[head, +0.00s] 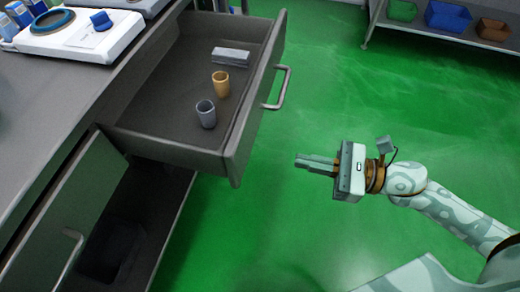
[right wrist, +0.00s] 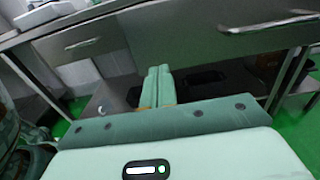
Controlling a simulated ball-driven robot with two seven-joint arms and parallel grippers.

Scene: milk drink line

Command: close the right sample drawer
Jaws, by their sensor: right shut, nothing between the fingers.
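The sample drawer (head: 155,121) is pulled well out from the counter in the head view. Its front panel (head: 258,105) carries a bar handle (head: 282,88). Inside it lie a yellow cup (head: 221,84), a grey cup (head: 206,114) and a light grey block (head: 231,57). My right gripper (head: 298,161) is shut and empty, to the right of the drawer front and apart from it. In the right wrist view its fingers (right wrist: 158,80) point toward a drawer front with a handle (right wrist: 268,22). My left gripper is out of view.
The counter (head: 40,110) holds a white device (head: 85,35) at the upper left. Below the drawer, a cabinet door (head: 65,210) stands open. A shelf with a blue bin (head: 448,16) is at the upper right. The green floor (head: 340,90) between is clear.

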